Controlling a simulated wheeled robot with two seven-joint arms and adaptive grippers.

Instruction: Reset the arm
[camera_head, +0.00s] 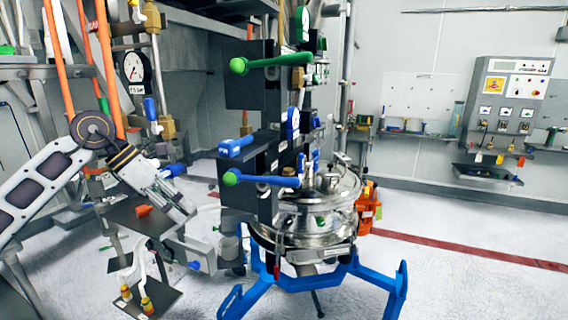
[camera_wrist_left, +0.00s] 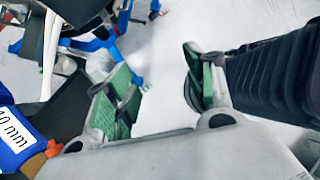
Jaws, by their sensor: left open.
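My left arm (camera_head: 145,180) comes in from the left in the head view, bends at a round joint and slopes down to the right beside the metal sifter. Its gripper is hard to make out there against the equipment at the arm's lower end. In the left wrist view my left gripper (camera_wrist_left: 163,88) is open, its two green-padded fingers well apart. Only pale floor shows between them; nothing is held. My right arm and gripper are not in view.
A shiny round sifter (camera_head: 315,215) stands on a blue-legged frame (camera_head: 262,287), with green-knobbed levers (camera_head: 270,62) on a dark column. Pipes and a gauge (camera_head: 134,67) crowd the left. The floor (camera_head: 450,215) at right is clear. A label reading "10 mm" (camera_wrist_left: 12,132) is near the gripper.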

